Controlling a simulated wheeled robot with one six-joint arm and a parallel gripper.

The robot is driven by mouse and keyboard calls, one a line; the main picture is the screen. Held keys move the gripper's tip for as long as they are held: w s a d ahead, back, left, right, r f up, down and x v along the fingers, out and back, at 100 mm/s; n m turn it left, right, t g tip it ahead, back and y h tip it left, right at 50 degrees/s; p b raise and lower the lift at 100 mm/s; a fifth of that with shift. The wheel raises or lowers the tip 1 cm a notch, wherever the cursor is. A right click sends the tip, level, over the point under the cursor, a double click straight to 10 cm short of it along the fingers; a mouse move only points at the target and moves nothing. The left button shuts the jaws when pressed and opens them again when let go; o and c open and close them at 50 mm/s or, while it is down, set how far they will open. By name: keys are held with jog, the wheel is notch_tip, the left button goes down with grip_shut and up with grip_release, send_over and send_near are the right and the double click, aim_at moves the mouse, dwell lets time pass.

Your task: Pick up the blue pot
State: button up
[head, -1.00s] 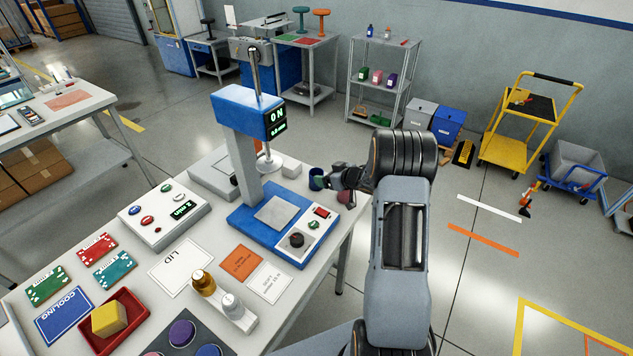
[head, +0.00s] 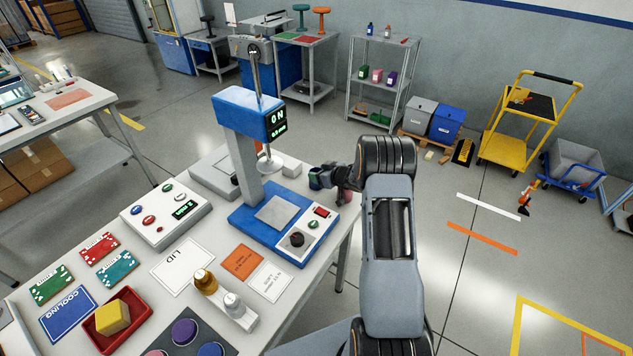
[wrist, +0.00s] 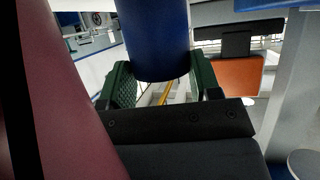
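The blue pot (wrist: 155,40) stands large at the top of the wrist view, and its upper part is cut off by the frame. My gripper (wrist: 160,85) has its two green-padded fingers on either side of the pot's lower part. The pads lie close to its sides, but I cannot tell whether they press on it. In the head view my gripper (head: 318,178) is at the right edge of the workbench, just right of the press. There its fingers mostly hide the pot.
The blue press (head: 240,120) stands left of my gripper, with its control panel (head: 307,232) below it on the workbench (head: 215,255). A dark red surface (wrist: 60,90) fills the wrist view's left side. Open floor lies to the right.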

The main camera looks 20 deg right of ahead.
jog(key=c, duration=0.5)
jog(key=shift+o, duration=0.2)
jog(key=shift+r, duration=0.15)
